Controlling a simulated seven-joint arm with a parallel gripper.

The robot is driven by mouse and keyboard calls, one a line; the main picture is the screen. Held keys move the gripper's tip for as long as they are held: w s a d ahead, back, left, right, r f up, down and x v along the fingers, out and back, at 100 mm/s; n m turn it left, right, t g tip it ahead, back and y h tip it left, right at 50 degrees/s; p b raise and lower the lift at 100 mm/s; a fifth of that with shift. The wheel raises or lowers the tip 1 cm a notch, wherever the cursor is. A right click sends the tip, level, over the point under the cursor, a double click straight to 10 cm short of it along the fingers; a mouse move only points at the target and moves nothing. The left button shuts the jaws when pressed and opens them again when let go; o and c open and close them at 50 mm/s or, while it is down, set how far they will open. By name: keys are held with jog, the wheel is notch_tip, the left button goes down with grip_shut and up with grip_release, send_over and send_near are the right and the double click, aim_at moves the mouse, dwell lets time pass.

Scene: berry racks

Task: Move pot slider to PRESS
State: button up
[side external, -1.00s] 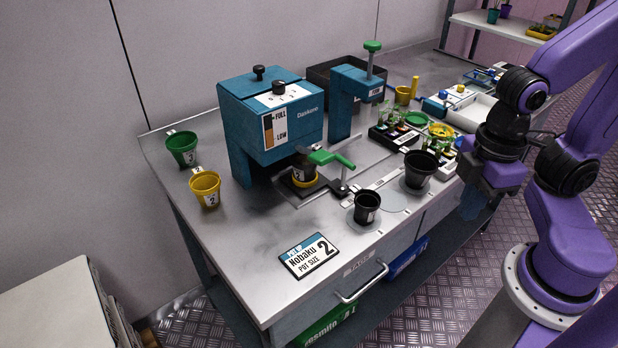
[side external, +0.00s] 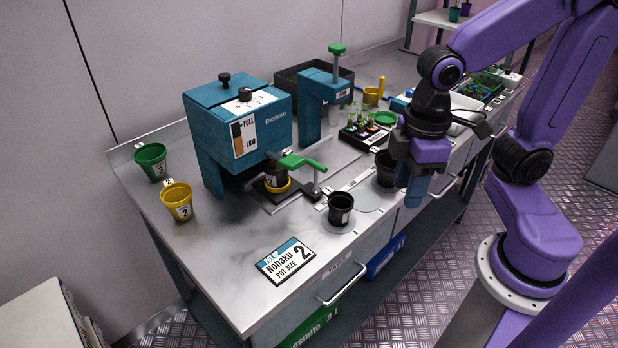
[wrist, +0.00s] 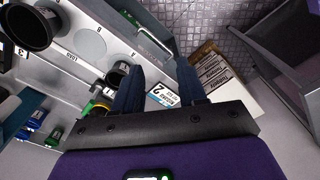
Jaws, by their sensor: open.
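The pot slider is a dark carriage with a yellow ring (side external: 277,187) and a green handle (side external: 303,163). The teal press (side external: 312,108) with a green knob stands behind and to the right. My gripper (side external: 414,190) points down above the table's front edge, to the right of the slider and apart from it. It is open and empty. In the wrist view its two dark fingers (wrist: 160,92) are spread, and the slider is largely hidden.
A small black pot (side external: 340,208) stands in front of the slider; a larger black pot (side external: 386,168) is beside my gripper. Green (side external: 151,160) and yellow (side external: 177,199) pots stand left. A Nobaku card (side external: 285,260) lies in front. A seedling tray (side external: 365,132) sits behind.

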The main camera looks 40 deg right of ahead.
jog(key=w+a+r+m, duration=0.2)
jog(key=w+m, duration=0.2)
jog(key=w, duration=0.9)
jog(key=m, duration=0.5)
send_over(316, 167)
jog(key=f, duration=1.6)
jog(key=shift+w+d+f, duration=0.1)
jog(key=shift+w+d, duration=0.2)
jog(key=shift+d, duration=0.05)
grip_shut()
